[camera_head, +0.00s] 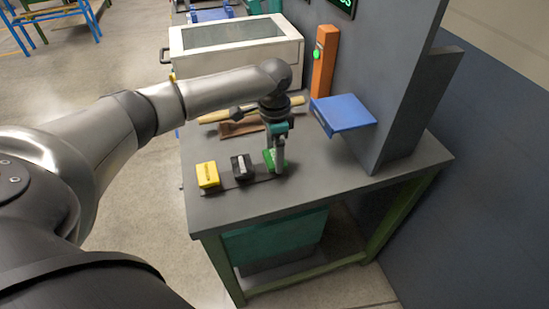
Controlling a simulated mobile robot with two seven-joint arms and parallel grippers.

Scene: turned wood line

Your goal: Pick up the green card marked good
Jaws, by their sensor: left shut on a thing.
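The green card (268,158) stands at the right end of a row on the grey bench, partly hidden by my left gripper. My left gripper (279,163) points down from above and is shut on the green card, low over the bench. I cannot tell whether the card touches the dark strip below it, and its marking cannot be read. A black block (241,167) with a pale top stands just left of it, and a yellow block (208,175) stands farther left. My right gripper is not in view.
A wooden turned piece (215,117) and a brown tray (240,127) lie behind the row. A blue shelf (343,113) juts from the grey upright panel. An orange post (324,74) and a white box (235,47) stand behind. The bench's front right (340,183) is clear.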

